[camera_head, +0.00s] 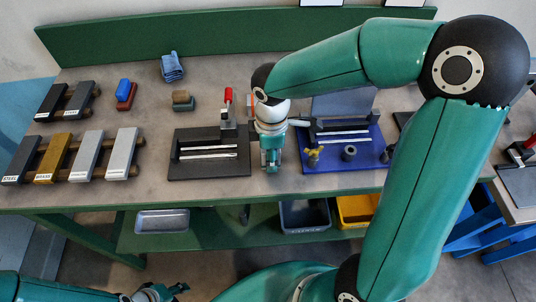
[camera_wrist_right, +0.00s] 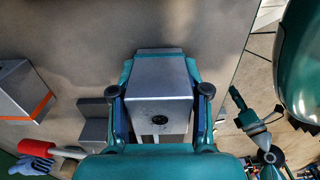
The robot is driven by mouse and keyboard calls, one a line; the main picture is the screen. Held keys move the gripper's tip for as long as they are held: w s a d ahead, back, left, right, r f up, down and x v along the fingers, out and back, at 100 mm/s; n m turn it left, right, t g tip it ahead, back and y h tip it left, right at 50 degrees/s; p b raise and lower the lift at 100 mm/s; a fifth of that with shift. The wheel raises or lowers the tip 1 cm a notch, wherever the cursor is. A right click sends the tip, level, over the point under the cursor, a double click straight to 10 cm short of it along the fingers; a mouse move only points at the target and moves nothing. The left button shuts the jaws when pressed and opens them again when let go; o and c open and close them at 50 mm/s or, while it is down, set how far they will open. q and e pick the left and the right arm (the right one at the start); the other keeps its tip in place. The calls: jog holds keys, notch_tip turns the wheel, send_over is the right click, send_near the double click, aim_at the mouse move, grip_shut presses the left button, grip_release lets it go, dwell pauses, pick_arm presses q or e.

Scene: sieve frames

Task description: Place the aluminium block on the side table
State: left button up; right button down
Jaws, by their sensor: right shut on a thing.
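My right gripper (camera_head: 271,163) points down over the front middle of the workbench, between a black fixture and a blue fixture. In the right wrist view my right gripper (camera_wrist_right: 160,100) is shut on a silver-grey block (camera_wrist_right: 160,80) with a dark round hole in its face, which looks like the aluminium block. Its fingers flank the block on both sides. Its label is not visible. The side table (camera_head: 518,184) stands at the right edge, partly cut off. My left gripper (camera_head: 155,293) is at the bottom left; its jaws are too unclear to judge.
A front rack (camera_head: 130,168) holds several labelled metal bars at left, with another rack behind. The black fixture (camera_head: 210,165) has a red-handled clamp. The blue fixture (camera_head: 345,180) carries a brass knob. A blue cloth (camera_head: 172,66) lies at the back. Bins stand below the bench.

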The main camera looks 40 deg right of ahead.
jog(key=shift+f, duration=0.2)
jog(key=c, duration=0.6)
grip_release()
jog(key=shift+r, duration=0.1)
jog(key=shift+o, duration=0.2)
jog(key=shift+r, duration=0.1)
jog(key=shift+r, duration=0.25)
notch_tip(320, 180, up, 12)
jog(key=shift+f+p, duration=0.2)
jog(key=shift+p, duration=0.2)
